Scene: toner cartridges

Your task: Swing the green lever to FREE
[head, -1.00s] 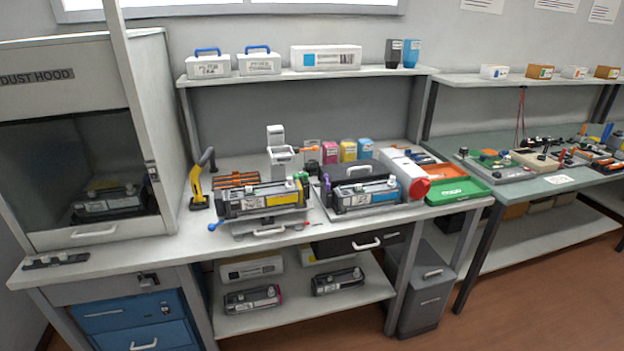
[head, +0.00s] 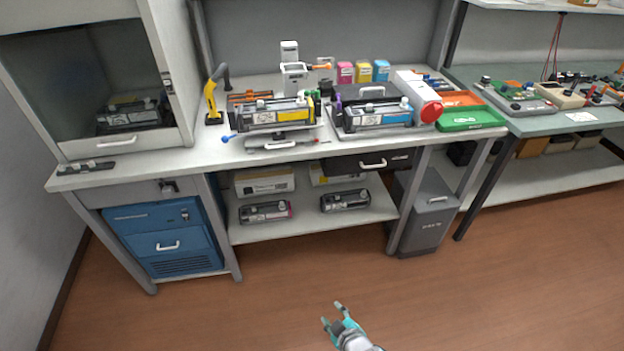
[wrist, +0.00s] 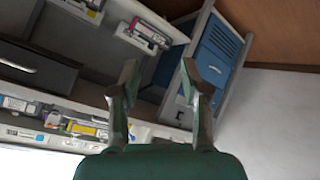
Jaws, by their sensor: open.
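A dark cartridge with a yellow label (head: 270,117) sits in a cradle on the workbench. A small green part at its right end (head: 317,96) looks like the green lever; its setting and any FREE marking are too small to read. A blue knob (head: 226,139) sticks out at the left of the cradle. In the wrist view the yellow-labelled cartridge (wrist: 85,129) shows at the lower left, away from the fingers. My gripper (head: 332,313) is open and empty, low in front of the bench, well short of the lever. Its two fingers (wrist: 160,72) stand apart in the wrist view.
A blue-labelled cartridge (head: 378,118) stands right of the yellow one. A yellow-and-grey tool (head: 214,100) stands to the left, beside the dust hood (head: 180,75). A red-ended white cylinder (head: 425,100) and green tray (head: 470,119) are further right. The floor before the bench is clear.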

